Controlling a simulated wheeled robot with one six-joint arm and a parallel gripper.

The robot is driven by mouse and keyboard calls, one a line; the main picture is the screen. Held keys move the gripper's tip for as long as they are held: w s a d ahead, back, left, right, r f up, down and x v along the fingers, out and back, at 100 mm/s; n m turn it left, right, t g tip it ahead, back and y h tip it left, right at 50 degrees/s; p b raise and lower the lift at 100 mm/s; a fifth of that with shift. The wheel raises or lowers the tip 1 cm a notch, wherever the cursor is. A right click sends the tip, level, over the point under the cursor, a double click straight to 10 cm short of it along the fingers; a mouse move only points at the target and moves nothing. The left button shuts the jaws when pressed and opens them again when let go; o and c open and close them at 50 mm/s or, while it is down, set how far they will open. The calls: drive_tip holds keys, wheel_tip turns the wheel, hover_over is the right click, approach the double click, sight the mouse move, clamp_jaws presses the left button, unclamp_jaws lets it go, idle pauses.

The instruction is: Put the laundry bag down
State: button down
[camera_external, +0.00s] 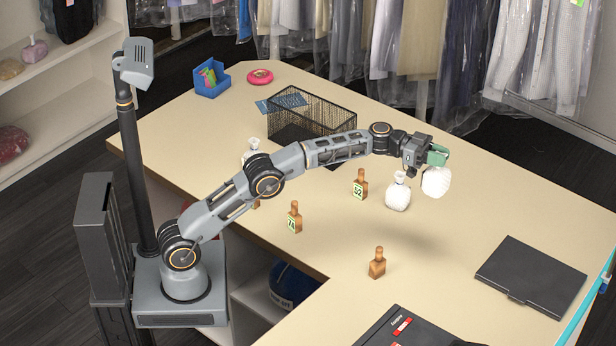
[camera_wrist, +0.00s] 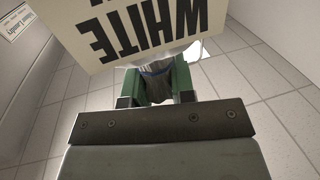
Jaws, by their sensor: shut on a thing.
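My gripper (camera_external: 437,155) has green fingers and is shut on the neck of a white laundry bag (camera_external: 435,182). The bag hangs below the fingers, above the counter, with its soft shadow on the top. In the wrist view the green fingers (camera_wrist: 156,84) close on the bag's gathered neck, with a blue band around it. A cream card (camera_wrist: 140,40) reading "WHITE" upside down covers much of that view. A second white bag (camera_external: 398,195) stands on the counter (camera_external: 450,235), just left of the held one. Another white bag (camera_external: 250,152) is partly hidden behind my arm.
Wooden pegs tagged 52 (camera_external: 360,185) and 74 (camera_external: 294,217) and another peg (camera_external: 377,263) stand on the counter. A black mesh basket (camera_external: 335,119) is behind. A dark flat panel (camera_external: 531,276) lies right, a black case (camera_external: 415,330) in front. The centre-right counter is clear.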

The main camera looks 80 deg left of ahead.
drive_tip(key=shift+s+a+r, duration=0.2)
drive_tip(key=shift+a+r, duration=0.1)
drive_tip(key=shift+r, duration=0.15)
drive_tip(key=s+a+r+n+t+y+b, duration=0.15)
drive_tip(key=s+a+n+y, duration=0.25)
drive_tip(key=s+a+y, duration=0.45)
drive_tip(key=s+a+r+n+t+y+b, duration=0.15)
drive_tip(key=s+a+n+y, duration=0.35)
drive_tip(key=s+a, duration=0.6)
drive_tip(key=s+a+f+n+g+y+b, duration=0.1)
drive_tip(key=s+a+f+n+g+y, duration=0.2)
drive_tip(key=s+f, duration=0.45)
drive_tip(key=s+a+f+n+g+y+b, duration=0.1)
drive_tip(key=s+f+n+g+y, duration=0.3)
drive_tip(key=s, duration=0.7)
drive_tip(key=s+a+f+n+g+y+b, duration=0.1)
drive_tip(key=s+a+f+n+g+y, duration=0.1)
drive_tip(key=s+f+y, duration=0.55)
drive_tip(key=w+a+f+h+p, duration=0.1)
drive_tip(key=w+a+f+p, duration=0.1)
drive_tip(key=w+a+f, duration=0.2)
drive_tip(key=w+a+f+h+p, duration=0.1)
drive_tip(key=w+a+f+p, duration=0.1)
drive_tip(key=a+f, duration=0.3)
drive_tip(key=shift+w+a+f+n+h+p, duration=0.3)
drive_tip(key=shift+w+f, duration=0.55)
drive_tip(key=shift+f, duration=0.75)
